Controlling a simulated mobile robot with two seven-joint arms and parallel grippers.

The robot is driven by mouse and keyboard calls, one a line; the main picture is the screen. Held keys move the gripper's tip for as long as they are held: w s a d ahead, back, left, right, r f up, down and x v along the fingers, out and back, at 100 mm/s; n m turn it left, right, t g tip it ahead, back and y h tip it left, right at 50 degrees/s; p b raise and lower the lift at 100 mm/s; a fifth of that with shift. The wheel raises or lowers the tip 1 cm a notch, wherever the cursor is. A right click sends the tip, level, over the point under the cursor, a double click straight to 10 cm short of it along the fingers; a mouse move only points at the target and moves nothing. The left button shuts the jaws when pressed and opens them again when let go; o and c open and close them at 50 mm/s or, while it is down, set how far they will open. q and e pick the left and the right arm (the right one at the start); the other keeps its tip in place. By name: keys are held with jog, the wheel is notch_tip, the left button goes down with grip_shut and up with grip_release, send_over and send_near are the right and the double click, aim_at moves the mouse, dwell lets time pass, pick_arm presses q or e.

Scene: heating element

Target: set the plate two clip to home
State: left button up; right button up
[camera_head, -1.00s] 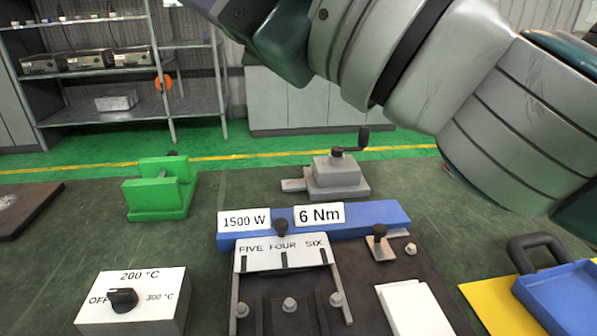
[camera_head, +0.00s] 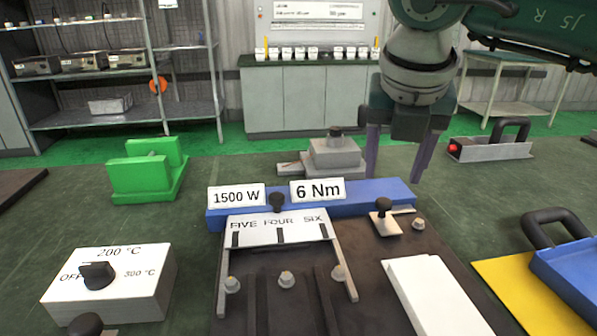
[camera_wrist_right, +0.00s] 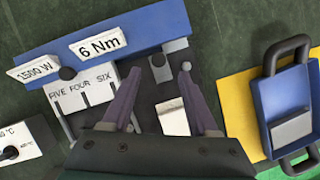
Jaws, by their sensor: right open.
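A small pale clip with a black knob (camera_head: 384,216) sits on the right part of the dark fixture plate (camera_head: 378,262), against the blue bar (camera_head: 370,192); no label marks it as plate two's. In the wrist view a knobbed clip (camera_wrist_right: 158,62) shows beyond the fingers. A white plate marked FIVE FOUR SIX (camera_head: 280,232), with another black knob (camera_head: 277,203) behind it, stands to the left. My right gripper (camera_head: 393,175) is open and empty, pointing down above and behind the clip. Its fingers also show in the wrist view (camera_wrist_right: 160,80). My left gripper is not in view.
A white dial box (camera_head: 120,285) stands front left, a green block (camera_head: 148,178) behind it. A grey cranked block (camera_head: 335,157) is behind the bar.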

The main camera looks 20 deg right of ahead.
aim_at(384, 200)
jog(key=x, duration=0.7)
jog(key=shift+a+b, duration=0.2)
jog(key=shift+b, duration=0.1)
grip_shut()
dwell(1.0)
